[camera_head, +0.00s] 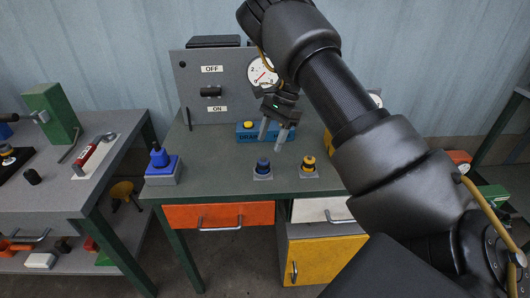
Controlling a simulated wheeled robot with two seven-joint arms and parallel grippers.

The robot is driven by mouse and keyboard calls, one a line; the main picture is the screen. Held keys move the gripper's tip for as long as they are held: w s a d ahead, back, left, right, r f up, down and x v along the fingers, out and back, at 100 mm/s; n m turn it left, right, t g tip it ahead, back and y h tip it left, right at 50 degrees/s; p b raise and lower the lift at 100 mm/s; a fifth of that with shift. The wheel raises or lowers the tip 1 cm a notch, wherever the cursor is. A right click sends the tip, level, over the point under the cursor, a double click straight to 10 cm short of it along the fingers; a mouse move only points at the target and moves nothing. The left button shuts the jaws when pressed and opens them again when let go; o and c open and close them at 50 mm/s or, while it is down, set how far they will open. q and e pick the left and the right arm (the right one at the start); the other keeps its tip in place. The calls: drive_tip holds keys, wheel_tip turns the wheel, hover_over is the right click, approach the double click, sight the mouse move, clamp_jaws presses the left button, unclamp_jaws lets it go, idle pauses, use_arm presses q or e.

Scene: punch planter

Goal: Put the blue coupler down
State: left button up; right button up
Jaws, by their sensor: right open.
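The blue coupler (262,164) appears to be the small round blue piece standing upright on a small grey pad (262,176) near the front of the green bench top. My right gripper (273,137) is open and empty, with its two pale fingers pointing down. In the picture it is just above and behind the coupler, in front of the blue box, and apart from the coupler. A similar yellow piece (308,163) stands on its own pad to the right. My left gripper is not in view.
A blue box (247,139) with a yellow button stands behind the coupler, before a grey panel (190,82) with an OFF/ON lever and gauge. My right arm hides the bench's right side. Bench between is clear.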

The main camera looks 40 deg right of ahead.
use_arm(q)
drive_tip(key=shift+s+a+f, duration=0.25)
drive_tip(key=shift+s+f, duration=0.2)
use_arm(e)
drive_tip(key=v, duration=0.4)
drive_tip(key=shift+d+r, duration=0.1)
drive_tip(key=shift+r, duration=0.1)
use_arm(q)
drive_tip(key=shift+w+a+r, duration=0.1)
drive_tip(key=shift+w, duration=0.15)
